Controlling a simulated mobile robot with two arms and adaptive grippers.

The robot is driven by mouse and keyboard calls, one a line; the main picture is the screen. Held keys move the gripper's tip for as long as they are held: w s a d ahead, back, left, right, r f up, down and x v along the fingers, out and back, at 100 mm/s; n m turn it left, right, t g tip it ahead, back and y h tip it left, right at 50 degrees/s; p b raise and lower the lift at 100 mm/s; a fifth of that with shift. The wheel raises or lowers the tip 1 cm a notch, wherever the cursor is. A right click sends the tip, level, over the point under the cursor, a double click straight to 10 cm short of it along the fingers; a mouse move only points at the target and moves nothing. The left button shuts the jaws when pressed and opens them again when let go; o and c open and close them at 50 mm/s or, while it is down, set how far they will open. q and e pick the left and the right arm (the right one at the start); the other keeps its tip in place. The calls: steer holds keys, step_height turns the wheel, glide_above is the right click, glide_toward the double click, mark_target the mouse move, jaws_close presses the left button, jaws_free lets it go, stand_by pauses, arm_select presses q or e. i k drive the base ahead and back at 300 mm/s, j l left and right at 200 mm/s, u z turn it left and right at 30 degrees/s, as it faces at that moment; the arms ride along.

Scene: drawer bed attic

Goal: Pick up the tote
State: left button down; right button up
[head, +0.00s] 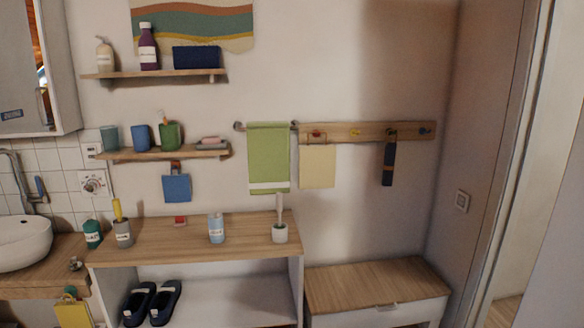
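Neither of my grippers is in the head view. I cannot tell for sure which thing is the tote. A flat cream bag-like piece (317,168) hangs below the red peg of the wooden peg rail (380,132), to the right of a green towel (268,160). A yellow bag-like thing (74,313) shows at the lower left beside the shoe bench, cut off by the picture's bottom edge. A small blue square piece (176,188) hangs under the lower wall shelf (165,154).
A wooden-topped unit (180,241) carries a cup, bottles and a brush holder, with dark shoes (152,303) below. A lower wooden-topped bench (375,283) is bare. A sink (22,243) is at the left and a doorway at the right.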

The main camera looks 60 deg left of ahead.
mark_target(316, 163)
steer(key=u, duration=1.75)
steer(key=i+j, duration=0.1)
steer(key=j, duration=0.2)
steer(key=i+j+z, duration=0.1)
steer(key=j, duration=0.25)
steer(key=i+j, duration=0.15)
steer(key=j, duration=0.2)
steer(key=i+j+z, duration=0.1)
steer(key=j, duration=0.2)
